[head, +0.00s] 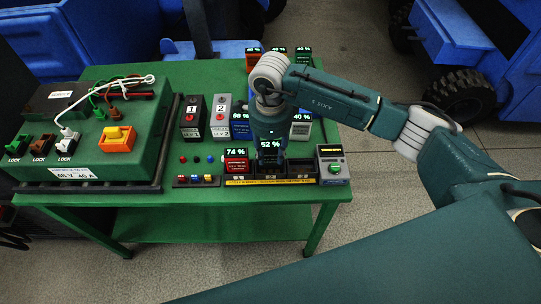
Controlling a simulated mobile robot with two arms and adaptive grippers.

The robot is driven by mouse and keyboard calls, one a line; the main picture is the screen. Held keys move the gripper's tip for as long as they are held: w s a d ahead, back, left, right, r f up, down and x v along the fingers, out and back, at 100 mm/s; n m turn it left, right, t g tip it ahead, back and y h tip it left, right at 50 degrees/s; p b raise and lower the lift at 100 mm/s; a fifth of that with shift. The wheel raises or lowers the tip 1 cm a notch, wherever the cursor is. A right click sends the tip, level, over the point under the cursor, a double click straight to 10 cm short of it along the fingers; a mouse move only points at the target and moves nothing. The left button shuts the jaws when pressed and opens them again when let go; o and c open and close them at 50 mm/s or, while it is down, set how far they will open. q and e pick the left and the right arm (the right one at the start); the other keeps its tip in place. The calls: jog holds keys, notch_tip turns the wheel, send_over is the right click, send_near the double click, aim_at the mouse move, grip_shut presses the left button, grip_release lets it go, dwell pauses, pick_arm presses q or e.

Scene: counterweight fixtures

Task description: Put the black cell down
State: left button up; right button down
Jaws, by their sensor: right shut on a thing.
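The black cell (270,154), with a lit display reading 52 %, is at the middle slot of a low black tray (270,180) with a yellow front strip. My right gripper (269,137) comes down from above and is shut on this cell, hiding its upper part. I cannot tell whether the cell rests on the slot floor or hangs just above it. A red cell (236,160) reading 74 % stands in the slot to the left. The right slot (300,170) looks empty. My left gripper is not in view.
A grey device (333,166) with a green display stands right of the tray. Behind are blue cells (241,126), a white cell (300,127) and two numbered blocks (192,117). A large green box (95,125) with cables fills the left of the green table (220,197).

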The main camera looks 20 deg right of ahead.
aim_at(270, 168)
notch_tip(270, 168, down, 2)
jog(key=shift+f, duration=0.5)
jog(key=c, duration=1.6)
grip_release()
jog(key=shift+f, duration=0.1)
jog(key=shift+c, duration=0.2)
jog(key=o, duration=0.4)
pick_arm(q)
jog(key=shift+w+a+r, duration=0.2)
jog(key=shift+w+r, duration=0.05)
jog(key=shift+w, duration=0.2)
pick_arm(e)
jog(key=shift+o, duration=0.2)
